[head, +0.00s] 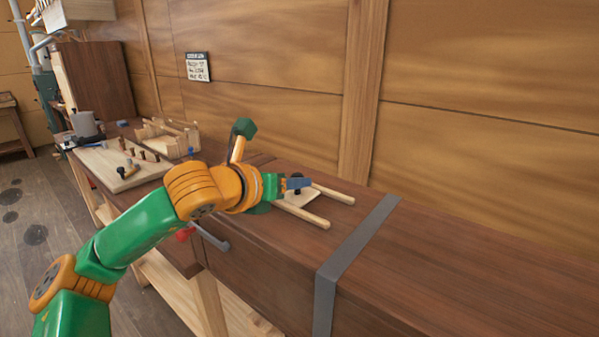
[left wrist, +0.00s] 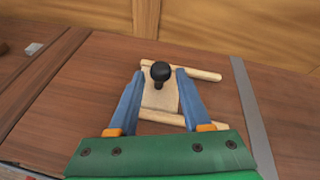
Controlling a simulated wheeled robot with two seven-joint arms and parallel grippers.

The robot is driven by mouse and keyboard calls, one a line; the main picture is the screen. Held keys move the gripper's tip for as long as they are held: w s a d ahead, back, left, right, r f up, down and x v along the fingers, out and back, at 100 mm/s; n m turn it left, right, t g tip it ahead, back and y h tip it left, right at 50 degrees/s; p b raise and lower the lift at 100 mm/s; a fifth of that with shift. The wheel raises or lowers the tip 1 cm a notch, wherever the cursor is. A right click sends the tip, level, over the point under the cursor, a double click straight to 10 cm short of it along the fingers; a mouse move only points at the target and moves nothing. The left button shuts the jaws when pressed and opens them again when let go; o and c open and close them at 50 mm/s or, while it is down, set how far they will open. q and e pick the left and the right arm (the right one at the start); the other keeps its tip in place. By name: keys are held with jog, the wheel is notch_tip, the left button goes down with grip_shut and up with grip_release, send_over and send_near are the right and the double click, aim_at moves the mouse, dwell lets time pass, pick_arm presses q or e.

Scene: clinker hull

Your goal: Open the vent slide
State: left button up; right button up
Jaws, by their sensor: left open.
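The vent slide is a pale wooden plate (head: 303,199) with a black knob (head: 298,191), lying between two round wooden rails (head: 334,194) on a dark wooden top. In the left wrist view the plate (left wrist: 158,99) and knob (left wrist: 160,71) show clearly, with the rails (left wrist: 196,70) running crosswise. My left gripper (head: 294,184) is open at the slide. Its two blue fingers (left wrist: 160,76) stand on either side of the knob, with a visible gap on each side. In the head view a finger partly hides the knob. My right gripper is not in view.
A grey metal strap (head: 352,255) crosses the dark top (head: 450,255) to the right of the rails. A wooden wall (head: 480,70) stands behind. A pale board with pegs (head: 120,165) and a wooden frame (head: 170,138) lie at the left. The top right of the strap is clear.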

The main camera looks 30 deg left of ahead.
pick_arm(q)
jog(key=x, duration=0.3)
jog(key=shift+w+f, duration=0.1)
grip_shut()
dwell(1.2)
